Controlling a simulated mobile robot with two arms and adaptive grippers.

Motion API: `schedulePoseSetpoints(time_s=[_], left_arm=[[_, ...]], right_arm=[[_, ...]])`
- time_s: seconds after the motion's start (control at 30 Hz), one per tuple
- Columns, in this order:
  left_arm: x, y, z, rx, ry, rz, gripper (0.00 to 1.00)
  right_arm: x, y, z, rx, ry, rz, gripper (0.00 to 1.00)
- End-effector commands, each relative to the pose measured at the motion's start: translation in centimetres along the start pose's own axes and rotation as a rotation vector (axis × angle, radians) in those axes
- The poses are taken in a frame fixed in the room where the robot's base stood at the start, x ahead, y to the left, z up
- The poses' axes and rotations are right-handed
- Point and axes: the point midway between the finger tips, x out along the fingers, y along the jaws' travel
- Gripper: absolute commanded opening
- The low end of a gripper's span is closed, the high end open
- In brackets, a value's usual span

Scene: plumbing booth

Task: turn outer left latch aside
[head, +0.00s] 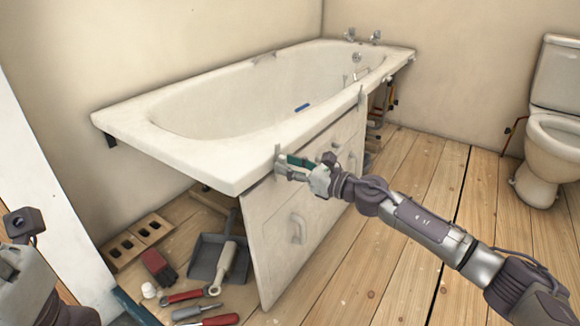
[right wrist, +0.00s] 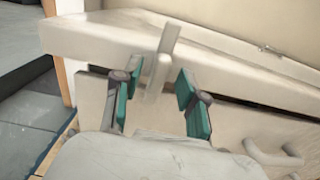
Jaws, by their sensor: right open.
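The outer left latch (head: 277,157) is a small grey upright piece at the near left corner of the bath, where the rim meets the top of the white panel (head: 272,215). In the right wrist view the latch (right wrist: 160,66) stands nearly upright, slightly tilted, over the rim's edge. My right gripper (head: 290,166) is at the latch in the head view. Its green fingers (right wrist: 155,98) are open, one on each side of the latch's lower part, with gaps visible. Part of my left arm shows at the lower left of the head view; its fingers are out of view.
Another latch (head: 361,96) sits farther along the bath rim (head: 215,160). A panel handle (head: 298,228) sticks out below my right gripper. A dustpan (head: 208,258), bricks (head: 150,228) and hand tools lie on the floor at left. The wooden floor (head: 425,160) at right is clear.

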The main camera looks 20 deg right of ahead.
Motion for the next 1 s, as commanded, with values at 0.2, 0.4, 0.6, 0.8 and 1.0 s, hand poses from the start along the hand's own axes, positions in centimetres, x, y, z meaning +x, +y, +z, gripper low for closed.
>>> schedulePoseSetpoints(time_s=[0.2, 0.4, 0.6, 0.8, 1.0], left_arm=[[0.03, -0.01, -0.07, 0.0, 0.002, -0.001, 0.4], [-0.04, -0.02, -0.08, 0.0, 0.001, -0.002, 0.4], [-0.06, -0.03, -0.08, 0.0, 0.001, -0.002, 0.4], [0.25, -0.1, -0.14, 0.0, 0.004, -0.004, 0.4], [-0.52, -0.32, 0.43, -0.004, -0.041, -0.019, 0.4]], right_arm=[[0.0, 0.01, 0.0, 0.001, 0.0, 0.0, 0.37], [-0.02, 0.01, 0.0, 0.001, 0.0, 0.0, 0.03], [-0.03, 0.02, 0.0, 0.002, 0.0, 0.0, 0.0], [-0.03, 0.02, 0.09, 0.032, 0.0, 0.001, 0.0], [-0.01, -0.01, 0.25, 0.131, 0.001, 0.0, 0.0]])
